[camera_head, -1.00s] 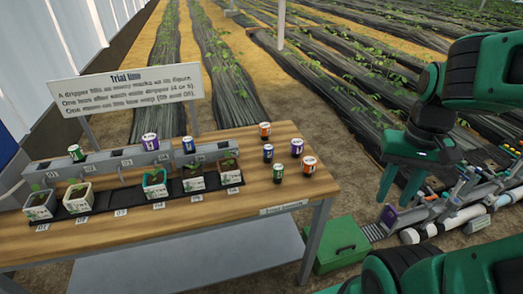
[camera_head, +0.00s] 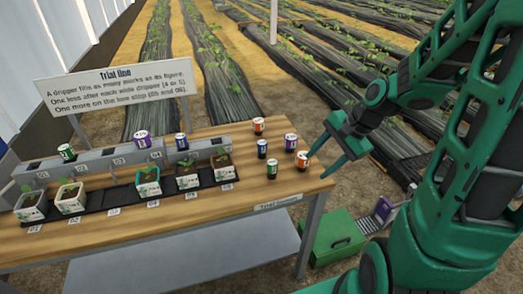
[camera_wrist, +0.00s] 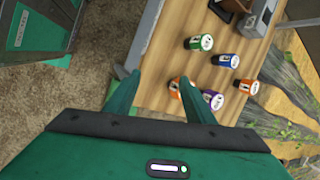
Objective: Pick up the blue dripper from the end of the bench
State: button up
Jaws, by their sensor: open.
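The blue dripper (camera_head: 262,148) stands upright on the bench's right end, within a loose group. It also shows in the wrist view (camera_wrist: 226,60), right of my fingers, beside the green dripper (camera_wrist: 200,42). My gripper (camera_head: 318,164) is at the bench's right edge, right of the group, with its fingers apart. In the wrist view my gripper (camera_wrist: 162,82) is open and empty; its right finger partly covers an orange dripper (camera_wrist: 176,85). A second blue dripper (camera_head: 181,142) sits on the grey rail behind the pots.
A purple dripper (camera_head: 290,141), an orange one (camera_head: 302,160), a green one (camera_head: 272,168) and another orange one (camera_head: 258,126) stand close around the blue one. Potted seedlings (camera_head: 189,180) line the bench (camera_head: 240,215). A green box (camera_head: 335,238) is on the floor.

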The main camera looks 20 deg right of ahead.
jog(key=w+a+f+m+t+y, duration=0.2)
jog(key=w+a+m+t+y, duration=0.15)
jog(key=w+m, duration=0.35)
jog(key=m+t+y, duration=0.1)
jog(key=m+t, duration=0.1)
jog(key=m, duration=0.3)
send_near(263, 143)
jog(key=x, duration=0.5)
jog(key=shift+w, duration=0.3)
jog(key=shift+x, duration=2.7)
jog(key=shift+s+f, duration=0.1)
jog(key=shift+s, duration=0.1)
jog(key=c, duration=1.1)
